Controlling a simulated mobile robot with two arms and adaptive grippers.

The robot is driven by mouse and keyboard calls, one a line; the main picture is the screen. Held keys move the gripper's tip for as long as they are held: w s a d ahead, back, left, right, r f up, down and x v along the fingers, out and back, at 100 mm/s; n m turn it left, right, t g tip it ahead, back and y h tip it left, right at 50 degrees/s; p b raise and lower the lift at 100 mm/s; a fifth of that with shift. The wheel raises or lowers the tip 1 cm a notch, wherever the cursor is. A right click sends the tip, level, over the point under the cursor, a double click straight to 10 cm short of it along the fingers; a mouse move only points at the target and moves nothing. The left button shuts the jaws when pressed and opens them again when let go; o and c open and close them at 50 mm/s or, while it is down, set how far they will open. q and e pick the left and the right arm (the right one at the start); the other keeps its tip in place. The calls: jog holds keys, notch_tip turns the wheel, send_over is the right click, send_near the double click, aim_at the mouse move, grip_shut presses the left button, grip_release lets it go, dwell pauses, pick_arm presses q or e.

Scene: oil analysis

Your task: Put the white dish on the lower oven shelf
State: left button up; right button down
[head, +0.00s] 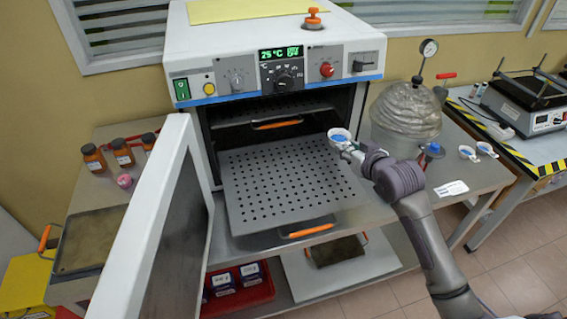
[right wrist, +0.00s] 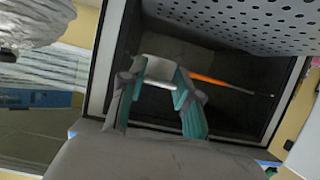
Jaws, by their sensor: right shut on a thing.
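The small white dish (head: 340,132) has blue inside and is held in my right gripper (head: 352,148), above the right rear edge of the lower oven shelf. In the right wrist view, the teal fingers (right wrist: 158,88) are closed on the dish's white side (right wrist: 158,70). The lower oven shelf (head: 290,185) is a perforated grey plate, pulled out in front of the oven, and its top is empty. It also shows in the right wrist view (right wrist: 240,22). The oven (head: 275,60) has its door (head: 165,220) swung open to the left. My left gripper is out of view.
An upper shelf (head: 275,117) with an orange handle sits inside the oven. The oven's right wall is close to my gripper. A glass vessel with a gauge (head: 405,110) stands to the right, near more white dishes (head: 467,153). Brown bottles (head: 122,152) stand left.

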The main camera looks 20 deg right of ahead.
aim_at(306, 198)
jog(key=shift+a+f, duration=0.25)
jog(key=shift+a, duration=0.15)
jog(key=a+f+p, duration=0.1)
jog(key=a, duration=0.2)
jog(key=s+a+f, duration=0.1)
jog(key=a+f, duration=0.1)
jog(key=a, duration=0.1)
jog(key=s+a+f+p, duration=0.1)
jog(key=a, duration=0.2)
jog(key=shift+s+f+p, duration=0.2)
jog(key=shift+f+p, duration=0.05)
jog(key=shift+p, duration=0.05)
jog(key=shift+a+f, duration=0.9)
notch_tip(306, 198, down, 3)
jog(key=shift+f+p, duration=0.15)
jog(key=shift+p, duration=0.4)
jog(key=shift+f, duration=0.35)
jog(key=c, duration=0.8)
grip_release()
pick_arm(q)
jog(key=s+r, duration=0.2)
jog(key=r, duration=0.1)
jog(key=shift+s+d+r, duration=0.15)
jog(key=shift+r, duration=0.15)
